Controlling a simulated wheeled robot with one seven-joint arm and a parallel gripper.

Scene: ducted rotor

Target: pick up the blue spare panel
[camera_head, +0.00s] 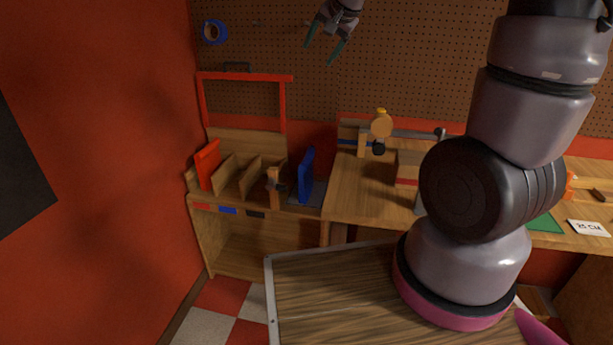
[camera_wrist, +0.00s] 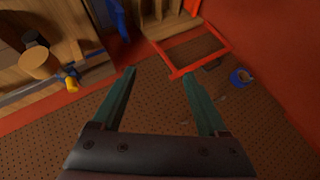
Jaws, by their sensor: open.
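The blue spare panel (camera_head: 306,176) stands upright on a dark grey base plate (camera_head: 316,196) at the right end of the wooden rack, next to the workbench. In the wrist view a blue piece (camera_wrist: 119,18), seemingly the same panel, shows at the top edge, partly cut off. My gripper (camera_head: 324,54) is high in front of the pegboard, above and a little right of the panel, and well apart from it. Its two green fingers are spread, with nothing between them in the wrist view (camera_wrist: 158,85).
A red panel (camera_head: 207,164) stands in the rack's left slot, beside wooden dividers (camera_head: 240,178). A red frame (camera_head: 243,77) rises behind the rack. A wooden clamp-like piece (camera_head: 274,187) stands left of the blue panel. A round-headed wooden fixture (camera_head: 381,127) stands on the workbench.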

